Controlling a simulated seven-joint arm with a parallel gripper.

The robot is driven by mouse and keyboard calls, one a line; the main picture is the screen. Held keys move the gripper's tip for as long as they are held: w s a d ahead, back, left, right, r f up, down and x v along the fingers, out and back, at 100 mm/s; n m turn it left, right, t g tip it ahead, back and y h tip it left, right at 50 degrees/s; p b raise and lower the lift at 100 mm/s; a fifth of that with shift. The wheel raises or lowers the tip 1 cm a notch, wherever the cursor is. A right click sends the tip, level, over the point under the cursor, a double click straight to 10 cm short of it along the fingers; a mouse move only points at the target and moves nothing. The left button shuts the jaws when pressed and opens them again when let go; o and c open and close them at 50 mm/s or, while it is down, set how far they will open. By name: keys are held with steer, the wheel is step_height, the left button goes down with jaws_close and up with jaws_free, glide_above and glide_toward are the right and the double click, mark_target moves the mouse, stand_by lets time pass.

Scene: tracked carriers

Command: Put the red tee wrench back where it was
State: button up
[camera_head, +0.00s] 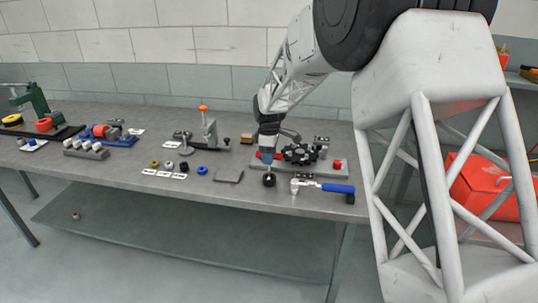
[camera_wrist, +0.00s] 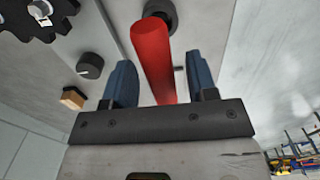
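The red tee wrench's red crossbar shows in the wrist view (camera_wrist: 153,55), lying lengthwise between my gripper's two blue fingers. In the head view its red handle (camera_head: 277,156) shows beside the fingers, above a black round end (camera_head: 270,180) near the table's front edge. My gripper (camera_head: 267,152) points down over it; in the wrist view my gripper (camera_wrist: 161,82) has its fingers apart, with a gap visible to the right of the crossbar. The left finger is very close to the bar; contact cannot be told. The wrench's shaft is mostly hidden.
A grey fixture plate (camera_head: 318,173) with black gears (camera_head: 300,153) and a red knob (camera_head: 337,166) is close by on the right. A blue-handled ratchet (camera_head: 338,188) lies in front. A grey square pad (camera_head: 229,175) and a toggle clamp (camera_head: 209,130) are left. Bare table lies between them.

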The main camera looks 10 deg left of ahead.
steer(key=shift+r, duration=0.15)
step_height(320, 180, up, 12)
stand_by(0.8)
steer(key=shift+d, duration=0.1)
stand_by(0.7)
